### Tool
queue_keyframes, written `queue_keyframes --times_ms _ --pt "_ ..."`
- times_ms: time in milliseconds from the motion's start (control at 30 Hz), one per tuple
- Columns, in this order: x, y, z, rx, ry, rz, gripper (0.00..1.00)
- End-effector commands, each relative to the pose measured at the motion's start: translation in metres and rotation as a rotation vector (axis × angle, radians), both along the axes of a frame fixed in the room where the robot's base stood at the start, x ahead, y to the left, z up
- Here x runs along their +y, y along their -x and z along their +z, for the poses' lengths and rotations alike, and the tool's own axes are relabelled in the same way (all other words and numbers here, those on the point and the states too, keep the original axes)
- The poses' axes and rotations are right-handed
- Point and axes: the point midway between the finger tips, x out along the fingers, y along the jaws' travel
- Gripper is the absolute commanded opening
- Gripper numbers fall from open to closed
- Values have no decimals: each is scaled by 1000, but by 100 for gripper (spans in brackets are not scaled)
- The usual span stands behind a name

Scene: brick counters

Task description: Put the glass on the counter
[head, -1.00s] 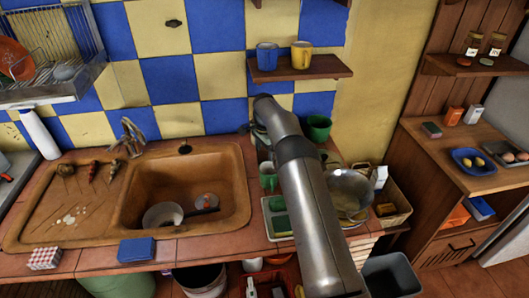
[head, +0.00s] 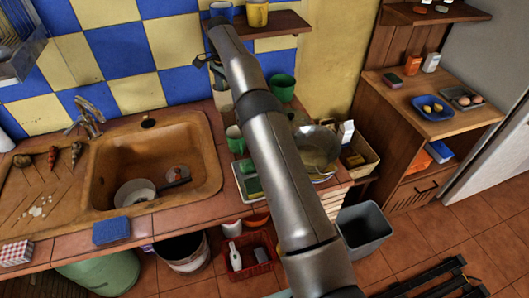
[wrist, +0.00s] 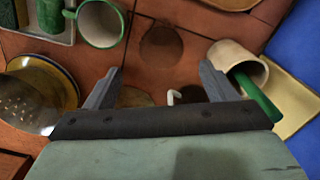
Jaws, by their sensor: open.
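In the wrist view, my gripper (wrist: 160,82) is open, its two grey fingers pointing down at the tiled counter (wrist: 195,20). A dark, round, see-through shape (wrist: 160,45) stands or lies on the tiles just beyond the fingertips; it may be the glass, but I cannot tell surely. Nothing visible is gripped. A white hooked piece shows between the fingers, partly hidden by the gripper body. In the head view, my arm covers part of the counter (head: 190,230) right of the sink, and my gripper is mostly hidden behind the arm's far end.
A green mug (wrist: 100,24) and a metal colander (wrist: 35,95) are left of the fingers. A pale pot (wrist: 238,62) with a green-handled utensil is close to the right finger. The sink (head: 160,165) is left of my arm; a wall shelf (head: 270,25) hangs above.

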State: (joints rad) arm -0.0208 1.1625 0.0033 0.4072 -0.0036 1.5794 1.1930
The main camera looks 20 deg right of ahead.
Motion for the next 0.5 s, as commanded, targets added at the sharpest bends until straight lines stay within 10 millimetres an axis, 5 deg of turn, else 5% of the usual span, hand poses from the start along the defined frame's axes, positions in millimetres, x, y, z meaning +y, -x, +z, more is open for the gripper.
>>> queue_keyframes --times_ms 167,267,367,500 --pt "-1 18 7 39 0 59 78" --pt "-2 45 11 86 -5 130 78" --pt "-4 84 14 137 -13 215 78" --pt "-7 159 15 220 -37 346 78"
